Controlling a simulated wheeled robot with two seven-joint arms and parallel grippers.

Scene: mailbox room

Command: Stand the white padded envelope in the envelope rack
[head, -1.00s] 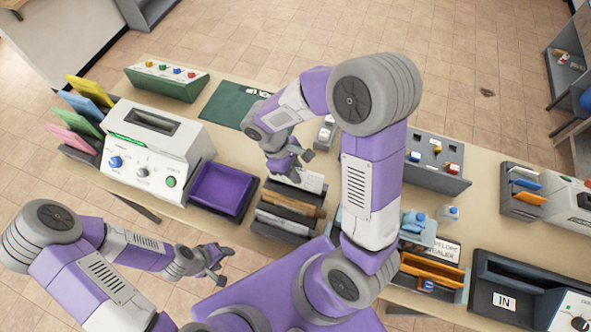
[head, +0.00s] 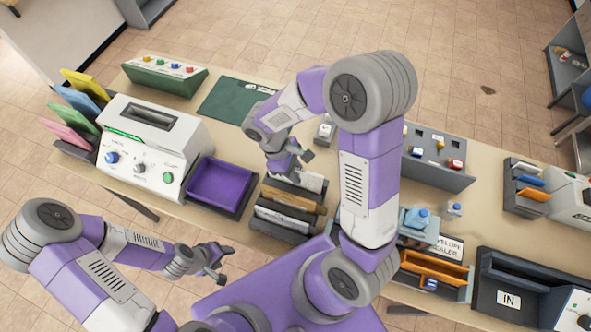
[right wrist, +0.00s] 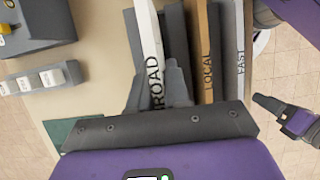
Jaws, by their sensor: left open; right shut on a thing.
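My right gripper (head: 296,166) is shut on a white envelope (head: 312,182), which I take to be the padded one. It shows between the fingers in the right wrist view (right wrist: 147,28), beside black letters ending in "ROAD". The envelope is upright at the far slot of the dark grey envelope rack (head: 283,233). The fingers hide its lower contact, so I cannot tell if it rests on the rack's floor. A brown envelope (head: 292,198) and another pale one (head: 283,217) stand in the nearer slots. My left gripper (head: 217,262) is open and empty in front of the bench.
A purple tray (head: 219,182) sits left of the rack, beside a white machine (head: 150,145). A green mat (head: 228,98) lies behind. My right arm covers part of the bench.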

